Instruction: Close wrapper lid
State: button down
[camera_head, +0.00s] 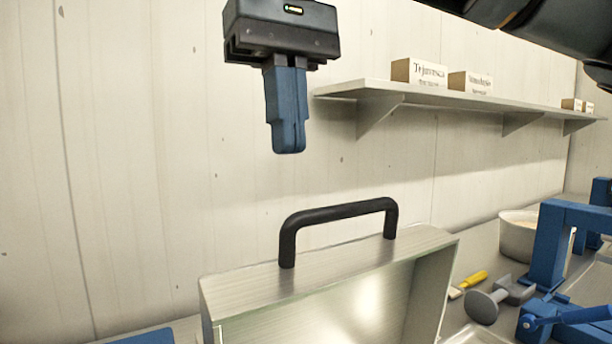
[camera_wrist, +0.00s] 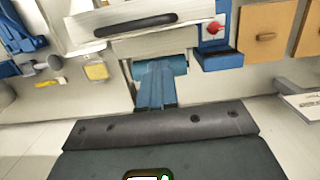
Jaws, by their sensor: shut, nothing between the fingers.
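The wrapper lid (camera_head: 300,285) is a silvery metal box-like cover, standing raised with its hollow inside facing the camera at the bottom of the head view. A black bar handle (camera_head: 340,212) is fixed on its upper edge. In the wrist view the pale lid (camera_wrist: 150,14) and its dark handle (camera_wrist: 135,25) show at the top. My gripper (camera_head: 288,150) points down with its blue fingers shut and empty. It hangs above the handle in the head view, apart from it. The fingers also show in the wrist view (camera_wrist: 154,68). The lower part of the wrapper is mostly hidden.
A wall shelf (camera_head: 440,97) carries several small boxes. On the counter to the right are a pot (camera_head: 519,240), a blue frame (camera_head: 550,245), a grey tool (camera_head: 483,306) and a yellow-handled tool (camera_head: 474,279). The wrist view shows a red knob (camera_wrist: 215,28) and wooden fronts (camera_wrist: 264,35).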

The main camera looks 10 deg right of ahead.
jog(key=shift+s+d+f, duration=0.25)
jog(key=shift+s+f, duration=0.3)
jog(key=shift+f, duration=0.1)
jog(key=shift+s+d+f, duration=0.2)
jog(key=shift+s+f, duration=0.3)
jog(key=shift+f, duration=0.1)
jog(key=shift+s+d+f, duration=0.25)
jog(key=shift+s+f, duration=0.3)
jog(key=shift+f, duration=0.1)
